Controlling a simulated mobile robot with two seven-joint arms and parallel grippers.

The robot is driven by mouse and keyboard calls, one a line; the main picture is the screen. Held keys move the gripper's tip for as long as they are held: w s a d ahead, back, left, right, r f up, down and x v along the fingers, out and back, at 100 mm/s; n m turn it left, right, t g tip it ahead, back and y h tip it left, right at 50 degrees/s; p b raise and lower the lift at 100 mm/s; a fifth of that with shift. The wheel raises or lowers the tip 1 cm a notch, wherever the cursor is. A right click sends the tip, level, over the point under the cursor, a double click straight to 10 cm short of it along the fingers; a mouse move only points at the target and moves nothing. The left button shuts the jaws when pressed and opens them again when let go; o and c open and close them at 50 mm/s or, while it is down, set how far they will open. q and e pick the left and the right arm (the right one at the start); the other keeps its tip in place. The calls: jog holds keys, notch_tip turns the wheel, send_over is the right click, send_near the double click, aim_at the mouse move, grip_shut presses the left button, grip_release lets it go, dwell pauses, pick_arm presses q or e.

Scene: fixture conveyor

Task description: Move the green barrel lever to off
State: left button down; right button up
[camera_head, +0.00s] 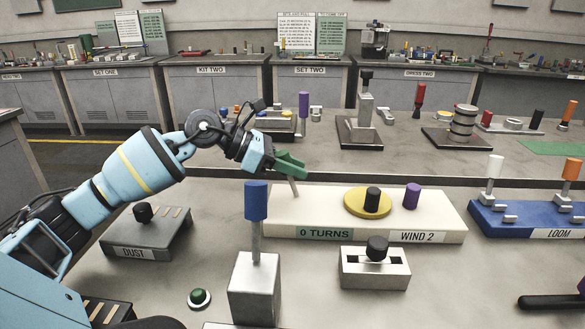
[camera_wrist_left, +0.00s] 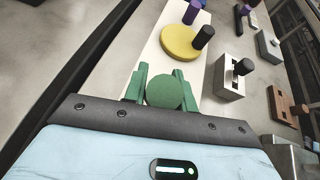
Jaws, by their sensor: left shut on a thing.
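The green barrel lever stands at the left end of a white fixture (camera_head: 335,201) labelled "0 TURNS" and "WIND 2". Its thin pale stem (camera_head: 294,187) leans slightly to the left at the top in the head view. My left gripper (camera_head: 291,162) has green fingers and is shut around the lever's top. In the left wrist view the round green barrel end (camera_wrist_left: 165,92) sits between the two fingers. In the head view fingers and barrel blend together, so the barrel is mostly hidden. My right gripper is not in view.
The white fixture also bears a yellow disc (camera_head: 353,203) with a black knob (camera_head: 373,199), and a purple knob (camera_head: 412,195). A blue-topped lever (camera_head: 256,202) stands in front. A black-knobbed white box (camera_head: 374,270), a grey "DUST" box (camera_head: 147,233) and a blue "LOOM" fixture (camera_head: 530,224) stand nearby.

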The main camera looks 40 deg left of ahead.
pick_arm(q)
jog(key=c, duration=1.1)
grip_release()
jog(key=shift+b+v, duration=0.45)
jog(key=shift+v, duration=3.45)
jog(key=shift+a, duration=0.1)
